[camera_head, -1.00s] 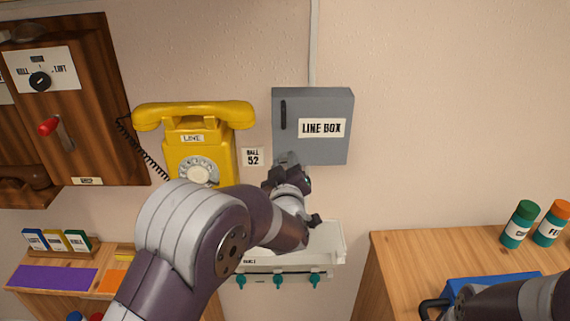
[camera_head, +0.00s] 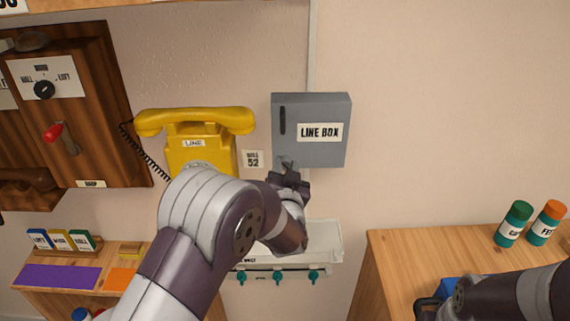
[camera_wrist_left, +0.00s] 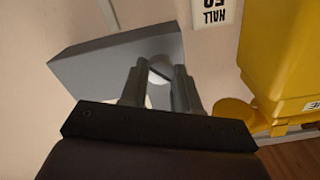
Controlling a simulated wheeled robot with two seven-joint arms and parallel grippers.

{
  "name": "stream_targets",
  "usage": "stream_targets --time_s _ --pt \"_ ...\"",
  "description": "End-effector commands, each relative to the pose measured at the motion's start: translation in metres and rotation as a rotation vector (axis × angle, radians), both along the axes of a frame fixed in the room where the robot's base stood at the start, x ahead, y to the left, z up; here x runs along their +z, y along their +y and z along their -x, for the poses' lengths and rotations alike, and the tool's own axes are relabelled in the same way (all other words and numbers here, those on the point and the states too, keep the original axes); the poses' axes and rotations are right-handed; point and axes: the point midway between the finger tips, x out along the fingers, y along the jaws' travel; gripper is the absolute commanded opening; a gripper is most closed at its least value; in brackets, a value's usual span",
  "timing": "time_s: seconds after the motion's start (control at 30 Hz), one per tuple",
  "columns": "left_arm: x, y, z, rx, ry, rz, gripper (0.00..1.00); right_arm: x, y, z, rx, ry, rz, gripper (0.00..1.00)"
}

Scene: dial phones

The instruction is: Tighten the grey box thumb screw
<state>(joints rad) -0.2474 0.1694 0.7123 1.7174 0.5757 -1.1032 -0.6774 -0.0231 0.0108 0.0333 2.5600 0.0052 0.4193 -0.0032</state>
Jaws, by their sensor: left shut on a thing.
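The grey box (camera_head: 311,112), labelled LINE BOX, hangs on the wall right of the yellow phone. My left gripper (camera_head: 287,162) is at its lower left edge, reaching up from below. In the left wrist view the grey box (camera_wrist_left: 110,62) appears upside down, and the left gripper's fingers (camera_wrist_left: 160,70) are at its underside. They are shut on a small pale rounded piece (camera_wrist_left: 160,62), which looks like the thumb screw. The fingers hide most of it. The screw does not show clearly in the head view.
The yellow phone (camera_head: 195,122) is close left of the grey box; it also shows in the left wrist view (camera_wrist_left: 280,60). A white shelf (camera_head: 325,238) with several teal hooks is below. A wooden cabinet (camera_head: 400,250) with bottles stands right. The wall right of the box is bare.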

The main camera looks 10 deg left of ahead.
Motion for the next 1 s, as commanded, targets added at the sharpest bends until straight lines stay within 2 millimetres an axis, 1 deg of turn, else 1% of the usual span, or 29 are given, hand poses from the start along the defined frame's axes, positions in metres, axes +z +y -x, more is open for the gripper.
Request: stream_targets --time_s 0.03,0.4,0.6,0.8,1.0 --pt "0.001 0.000 0.000 0.000 0.015 -0.040 0.00 0.005 0.000 0.000 0.000 0.000 0.000 0.00" --pt "0.000 0.000 0.000 -0.001 0.104 -0.374 0.00 0.022 0.000 0.000 0.000 0.000 0.000 0.00" --pt "0.000 0.000 0.000 -0.001 0.145 -0.527 0.00 0.030 0.000 0.000 0.000 0.000 0.000 0.00" --pt "-0.001 0.000 0.000 0.000 0.174 -0.640 0.00 0.036 0.000 0.000 0.000 0.000 0.000 0.00" --pt "-0.002 -0.001 0.000 0.000 0.192 -0.707 0.00 0.039 0.000 0.000 0.000 0.000 0.000 0.00"
